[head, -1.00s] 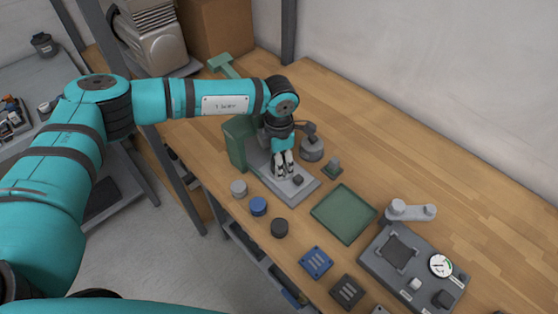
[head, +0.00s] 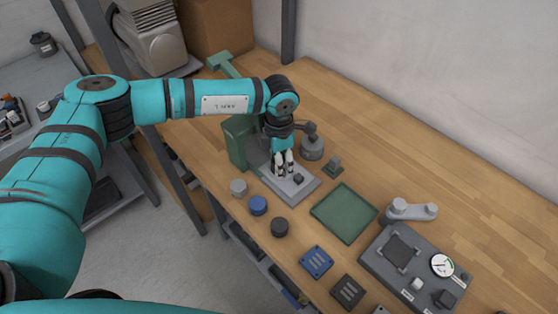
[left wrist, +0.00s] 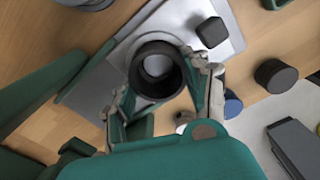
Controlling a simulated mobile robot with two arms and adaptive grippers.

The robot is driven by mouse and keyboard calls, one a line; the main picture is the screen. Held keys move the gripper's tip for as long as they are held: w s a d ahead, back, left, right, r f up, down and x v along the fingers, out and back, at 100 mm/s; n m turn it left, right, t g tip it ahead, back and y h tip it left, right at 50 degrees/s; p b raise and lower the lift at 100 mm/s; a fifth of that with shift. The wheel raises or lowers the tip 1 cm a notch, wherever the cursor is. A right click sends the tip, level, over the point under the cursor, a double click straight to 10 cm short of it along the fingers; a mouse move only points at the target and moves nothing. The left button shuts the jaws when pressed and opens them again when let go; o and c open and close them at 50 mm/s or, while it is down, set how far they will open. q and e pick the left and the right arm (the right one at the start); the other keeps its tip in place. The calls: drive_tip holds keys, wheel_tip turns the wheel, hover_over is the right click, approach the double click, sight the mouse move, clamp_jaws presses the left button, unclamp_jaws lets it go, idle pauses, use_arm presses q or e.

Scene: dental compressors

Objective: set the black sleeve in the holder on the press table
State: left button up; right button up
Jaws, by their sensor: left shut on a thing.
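My left gripper (head: 284,169) is low over the grey press table (head: 304,193), under the green press (head: 237,141). In the left wrist view my left gripper (left wrist: 160,98) is shut on the black sleeve (left wrist: 174,84), a dark open ring seen nearly end-on. A lighter grey round surface shows through its bore. The holder cannot be made out apart from the plate, and whether the sleeve touches it cannot be told. In the head view the fingers hide the sleeve. My right gripper is in neither view.
A dark block (head: 298,179) sits on the press table beside the fingers. Grey (head: 238,188), blue (head: 258,206) and black (head: 280,227) cylinders stand along the front edge. A green tray (head: 344,213) and a gauge fixture (head: 385,268) lie to the right. The back right bench is clear.

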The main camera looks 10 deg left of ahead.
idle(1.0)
use_arm(q)
drive_tip(key=o, duration=1.2)
drive_tip(key=shift+o, duration=0.2)
drive_tip(key=o, duration=0.4)
drive_tip(key=shift+f, duration=0.1)
drive_tip(key=shift+d, duration=0.1)
